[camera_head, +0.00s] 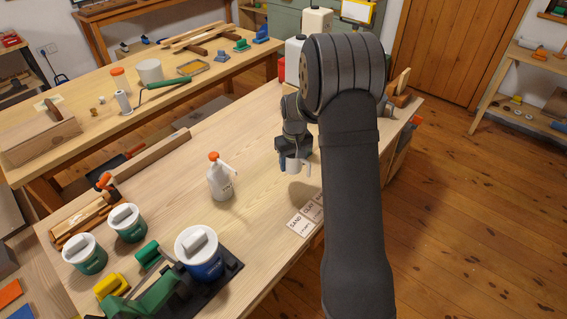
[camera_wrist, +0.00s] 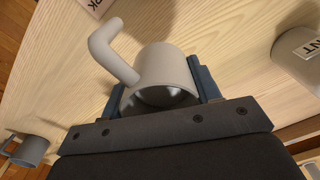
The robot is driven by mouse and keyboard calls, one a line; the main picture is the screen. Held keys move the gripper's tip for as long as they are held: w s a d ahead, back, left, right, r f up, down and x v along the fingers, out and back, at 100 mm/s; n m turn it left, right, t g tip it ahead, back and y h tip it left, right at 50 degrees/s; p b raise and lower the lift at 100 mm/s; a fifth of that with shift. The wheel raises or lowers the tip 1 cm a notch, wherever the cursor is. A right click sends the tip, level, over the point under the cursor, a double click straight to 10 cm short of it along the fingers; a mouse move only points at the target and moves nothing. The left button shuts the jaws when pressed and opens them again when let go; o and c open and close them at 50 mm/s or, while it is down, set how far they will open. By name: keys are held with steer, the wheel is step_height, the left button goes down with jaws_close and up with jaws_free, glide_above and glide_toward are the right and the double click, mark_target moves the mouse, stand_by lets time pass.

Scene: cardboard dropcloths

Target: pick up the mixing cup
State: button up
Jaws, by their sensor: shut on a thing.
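The mixing cup (camera_wrist: 168,70) is a light grey cup with a bent handle at its upper left in the wrist view. My gripper (camera_wrist: 160,88) is shut on it, with one blue finger on each side of the cup. In the head view the cup (camera_head: 293,165) hangs below my gripper (camera_head: 294,153), over the right part of the wooden workbench (camera_head: 255,125). My arm hides part of the bench behind it. I cannot tell for sure whether the cup's base touches the bench.
A white spray bottle (camera_head: 220,178) with an orange top stands left of the cup. Labelled cards (camera_head: 301,225) lie near the front edge. Lidded pots (camera_head: 199,254) stand at the lower left. Another grey cup (camera_wrist: 30,150) shows in the wrist view. The bench between bottle and gripper is clear.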

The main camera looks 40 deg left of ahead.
steer(key=w+d+f+m, duration=0.1)
steer(key=w+d+m, duration=0.3)
steer(key=d, duration=0.8)
steer(key=w+d+f+m, duration=0.15)
steer(key=w+d, duration=0.45)
steer(key=d, duration=0.6)
steer(key=d+f+m, duration=0.2)
steer(key=d+m, duration=0.1)
steer(key=d, duration=0.7)
steer(key=d+f+m, duration=0.2)
steer(key=d+m, duration=0.2)
steer(key=d, duration=0.6)
steer(key=shift+s, duration=0.4)
steer(key=shift+m, duration=0.25)
